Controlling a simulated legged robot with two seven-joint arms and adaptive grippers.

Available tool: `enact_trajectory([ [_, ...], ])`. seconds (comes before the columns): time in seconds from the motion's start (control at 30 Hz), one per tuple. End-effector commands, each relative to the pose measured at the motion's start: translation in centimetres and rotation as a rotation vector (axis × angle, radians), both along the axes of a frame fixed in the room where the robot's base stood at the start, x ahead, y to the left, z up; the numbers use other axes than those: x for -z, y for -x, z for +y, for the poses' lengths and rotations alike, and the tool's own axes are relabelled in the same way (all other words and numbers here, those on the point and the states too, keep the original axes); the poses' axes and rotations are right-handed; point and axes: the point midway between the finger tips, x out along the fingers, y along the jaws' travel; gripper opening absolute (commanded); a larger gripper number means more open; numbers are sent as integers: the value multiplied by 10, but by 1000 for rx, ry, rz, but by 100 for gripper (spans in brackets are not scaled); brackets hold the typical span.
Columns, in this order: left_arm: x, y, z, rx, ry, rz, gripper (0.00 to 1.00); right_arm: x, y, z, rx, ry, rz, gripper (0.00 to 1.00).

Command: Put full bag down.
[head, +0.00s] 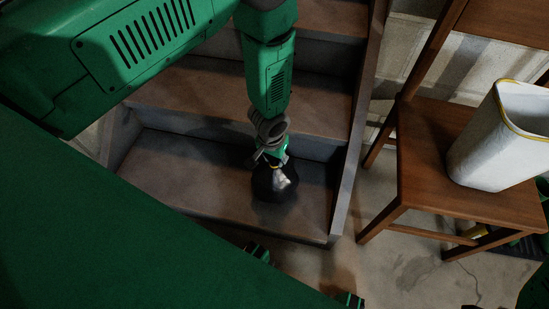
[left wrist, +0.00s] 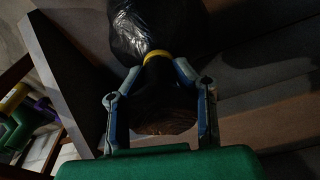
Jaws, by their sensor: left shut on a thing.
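A full black plastic bag (head: 272,184) is at the lowest visible stair step in the head view. I cannot tell whether its bottom touches the step. My left gripper (head: 270,158) is above the bag and shut on its gathered neck. In the left wrist view the fingers of my left gripper (left wrist: 160,90) stand on both sides of the neck. There the shiny black bag (left wrist: 143,28) bulges beyond a yellow band (left wrist: 158,56). My right gripper is not seen clearly in either view.
Brown wooden stairs (head: 190,180) rise toward the back, with a side board (head: 355,130) on their right. A wooden chair (head: 425,150) stands right of them, bearing a white bin (head: 495,140) with a yellow rim. Bare concrete floor (head: 390,265) lies in front of the chair.

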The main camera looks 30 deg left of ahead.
Motion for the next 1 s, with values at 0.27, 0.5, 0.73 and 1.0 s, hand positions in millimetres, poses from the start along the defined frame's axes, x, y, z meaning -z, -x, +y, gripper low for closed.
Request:
enact_trajectory([
  [0.27,2,0,0,0,0,1,45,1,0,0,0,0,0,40],
  [0.5,2,0,0,0,0,1,45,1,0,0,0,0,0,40],
  [0.73,-21,1,0,0,0,-1,45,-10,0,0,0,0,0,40],
  [1.0,-80,8,0,0,0,-1,45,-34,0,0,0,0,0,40],
])
